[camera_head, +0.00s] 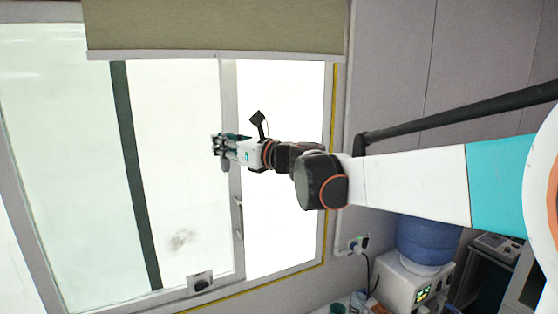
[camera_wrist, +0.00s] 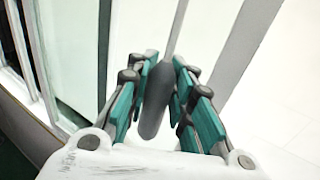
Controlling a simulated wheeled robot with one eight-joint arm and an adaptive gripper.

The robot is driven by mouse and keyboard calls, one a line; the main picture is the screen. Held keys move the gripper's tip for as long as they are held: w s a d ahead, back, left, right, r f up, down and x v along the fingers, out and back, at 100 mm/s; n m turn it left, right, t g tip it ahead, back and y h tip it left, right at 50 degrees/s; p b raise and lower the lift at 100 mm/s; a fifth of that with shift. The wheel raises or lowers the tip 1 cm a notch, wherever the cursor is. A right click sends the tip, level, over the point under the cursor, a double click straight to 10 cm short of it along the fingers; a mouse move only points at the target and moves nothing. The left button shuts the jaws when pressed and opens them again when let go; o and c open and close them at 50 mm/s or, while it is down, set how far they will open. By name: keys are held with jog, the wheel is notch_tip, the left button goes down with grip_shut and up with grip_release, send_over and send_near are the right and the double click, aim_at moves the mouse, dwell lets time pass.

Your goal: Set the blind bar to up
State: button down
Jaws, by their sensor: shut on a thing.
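The olive roller blind (camera_head: 215,25) covers only the top of the window, and its pale bottom bar (camera_head: 150,55) runs level across the panes. A thin cord hangs below the bar to a grey elongated pull (camera_wrist: 158,98). My gripper (camera_head: 218,147) is in front of the window, well below the bar. In the wrist view its teal-padded fingers (camera_wrist: 164,68) are on either side of the pull and shut on it. The pull hangs along the fingers, with its lower end showing between them. In the head view my fingers hide much of it.
The window frame (camera_head: 228,95) stands close behind my gripper, with a latch (camera_head: 200,282) low on it. A blue water bottle (camera_head: 425,242) on a white dispenser and a wall socket (camera_head: 357,243) are at lower right. A dark rail (camera_head: 460,115) runs behind my arm.

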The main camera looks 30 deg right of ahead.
jog(key=shift+s+r, duration=0.2)
jog(key=shift+r, duration=0.7)
jog(key=c, duration=1.6)
grip_release()
jog(key=shift+o, duration=0.9)
jog(key=shift+s+d, duration=0.15)
notch_tip(320, 180, up, 10)
jog(key=shift+f, duration=0.15)
